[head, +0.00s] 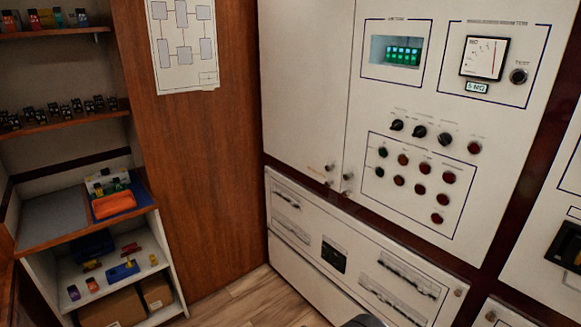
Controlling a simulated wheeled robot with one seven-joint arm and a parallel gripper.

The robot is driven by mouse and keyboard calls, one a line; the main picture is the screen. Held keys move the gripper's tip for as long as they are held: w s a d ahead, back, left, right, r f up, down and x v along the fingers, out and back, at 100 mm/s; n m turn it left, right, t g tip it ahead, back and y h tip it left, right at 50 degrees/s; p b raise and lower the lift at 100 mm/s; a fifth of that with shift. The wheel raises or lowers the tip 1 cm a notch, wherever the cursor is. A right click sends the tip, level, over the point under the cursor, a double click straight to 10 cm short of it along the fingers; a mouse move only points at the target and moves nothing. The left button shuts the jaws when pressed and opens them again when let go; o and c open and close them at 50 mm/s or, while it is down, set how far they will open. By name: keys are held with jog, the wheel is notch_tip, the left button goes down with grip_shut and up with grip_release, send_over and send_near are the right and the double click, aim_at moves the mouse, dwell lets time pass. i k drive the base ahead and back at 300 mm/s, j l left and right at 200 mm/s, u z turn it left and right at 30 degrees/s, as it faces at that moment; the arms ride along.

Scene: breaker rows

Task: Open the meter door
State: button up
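A tall white cabinet fills the middle and right. Its right-hand door (400,190) carries a green-lit digital display (403,51), a dial meter (484,57), several black and red knobs, and a small round knob (347,177) low on its left edge. The plain white door (305,85) to its left has small knobs (328,175) at its lower right corner. Both doors look shut, with a thin seam between them. No label names the meter door. My gripper cannot be made out; only a dark rounded shape shows at the bottom edge.
A lower white panel (340,255) with slots lies under the doors. Shelves (70,120) with small parts and an orange item (113,204) stand at the left, beside a brown wooden panel (200,180). A little wooden floor (262,298) shows clear.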

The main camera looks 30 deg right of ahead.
aim_at(464, 87)
jog(key=i+j+z, duration=0.1)
jog(key=i, duration=0.45)
jog(key=i+j+z, duration=0.15)
jog(key=i, duration=0.4)
jog(key=i+j+z, duration=0.25)
jog(key=i+z, duration=0.25)
jog(key=i+j+z, duration=0.8)
jog(key=j+z, duration=0.15)
